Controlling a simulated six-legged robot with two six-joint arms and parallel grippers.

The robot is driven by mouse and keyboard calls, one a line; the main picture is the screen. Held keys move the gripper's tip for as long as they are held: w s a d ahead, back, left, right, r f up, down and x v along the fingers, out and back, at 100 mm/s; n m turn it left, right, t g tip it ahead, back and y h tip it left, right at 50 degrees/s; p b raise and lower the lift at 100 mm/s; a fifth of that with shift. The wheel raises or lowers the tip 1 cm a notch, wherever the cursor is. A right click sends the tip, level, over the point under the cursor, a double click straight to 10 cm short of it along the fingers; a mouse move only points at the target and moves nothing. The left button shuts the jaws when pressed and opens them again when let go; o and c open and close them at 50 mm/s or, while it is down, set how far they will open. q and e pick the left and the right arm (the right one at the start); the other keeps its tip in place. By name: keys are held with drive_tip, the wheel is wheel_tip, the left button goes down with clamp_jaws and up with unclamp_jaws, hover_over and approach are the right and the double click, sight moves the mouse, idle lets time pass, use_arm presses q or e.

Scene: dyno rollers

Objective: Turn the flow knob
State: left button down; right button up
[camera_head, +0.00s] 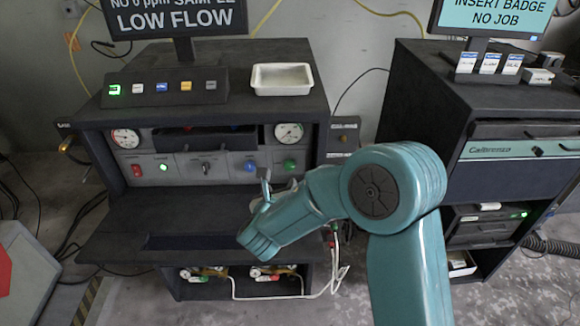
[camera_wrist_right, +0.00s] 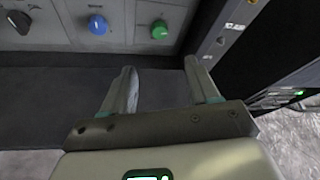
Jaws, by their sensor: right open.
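A grey control panel (camera_head: 165,172) on the left bench carries a black knob (camera_head: 205,167), a blue knob (camera_head: 249,166) and a green knob (camera_head: 290,165). The labels are too small to read, so I cannot tell which one is the flow knob. In the right wrist view the black knob (camera_wrist_right: 19,21), blue knob (camera_wrist_right: 98,25) and green knob (camera_wrist_right: 159,30) show beyond the fingers. My right gripper (camera_head: 267,188) is open and empty, apart from the panel, in front of its right part. Its fingers (camera_wrist_right: 160,72) point toward the panel, below the green knob. My left gripper is out of view.
Two gauges (camera_head: 126,138) (camera_head: 289,132) flank a dark recess above the knobs. A white tray (camera_head: 282,79) and a button box (camera_head: 165,87) sit on top, below a screen reading LOW FLOW (camera_head: 175,18). A dark cabinet (camera_head: 425,90) stands to the right. Hoses hang at the bench's right side.

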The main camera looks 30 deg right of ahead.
sight(290, 168)
drive_tip(key=p+x, duration=0.3)
drive_tip(key=x, duration=1.1)
drive_tip(key=shift+w+d+f, duration=0.1)
drive_tip(key=shift+w+d, duration=0.05)
drive_tip(key=shift+d, duration=0.15)
drive_tip(key=shift+w+d+f, duration=0.15)
drive_tip(key=shift+w, duration=0.1)
drive_tip(key=c, duration=1)
